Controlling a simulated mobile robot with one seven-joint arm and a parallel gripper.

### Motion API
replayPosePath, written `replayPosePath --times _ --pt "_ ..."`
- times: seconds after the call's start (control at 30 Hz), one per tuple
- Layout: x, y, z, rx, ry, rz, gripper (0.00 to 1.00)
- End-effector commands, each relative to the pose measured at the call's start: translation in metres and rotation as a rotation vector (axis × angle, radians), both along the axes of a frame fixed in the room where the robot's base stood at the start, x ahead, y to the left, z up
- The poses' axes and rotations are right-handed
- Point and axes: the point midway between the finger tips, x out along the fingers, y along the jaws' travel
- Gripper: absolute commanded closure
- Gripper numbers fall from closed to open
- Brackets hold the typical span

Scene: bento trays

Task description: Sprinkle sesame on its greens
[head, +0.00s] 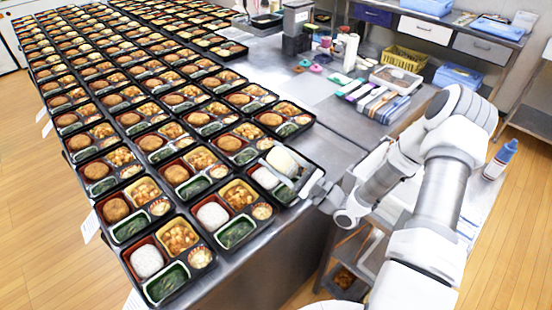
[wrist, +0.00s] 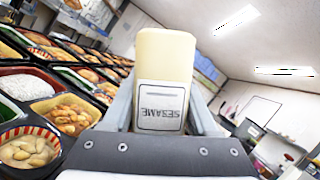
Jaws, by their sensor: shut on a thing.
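The shaker is tilted over a bento tray at the right end of the near rows. In the wrist view the shaker (wrist: 164,58) stands between the two fingers (wrist: 163,100), and its SESAME label reads upside down. That tray's greens (head: 285,193) show partly below the shaker and fingers. Its white rice (head: 265,178) is visible at the left. I cannot make out any sesame on the greens.
Many filled bento trays (head: 160,236) cover the table's left side in close rows. Bottles, bundles of packets (head: 380,103) and a yellow basket (head: 404,58) stand toward the back right. Bare steel tabletop (head: 335,140) lies beyond the shaker.

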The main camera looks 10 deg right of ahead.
Motion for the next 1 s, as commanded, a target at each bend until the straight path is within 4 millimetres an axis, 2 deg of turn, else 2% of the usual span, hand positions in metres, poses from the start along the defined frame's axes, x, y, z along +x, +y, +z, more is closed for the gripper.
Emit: replayPosePath --times 0.03,0.07,0.33,0.43,0.67,1.0 --pt "0.000 0.000 0.010 0.000 0.000 0.000 0.53" --pt "0.000 0.000 0.011 0.000 0.000 0.000 0.53" --pt "0.000 0.000 0.009 0.000 0.000 0.000 0.53" --pt "0.000 0.000 0.003 0.000 0.001 -0.001 0.53" --pt "0.000 -0.001 -0.028 0.000 0.000 -0.002 0.53" --pt "0.000 0.000 -0.023 0.000 -0.001 -0.001 0.53"
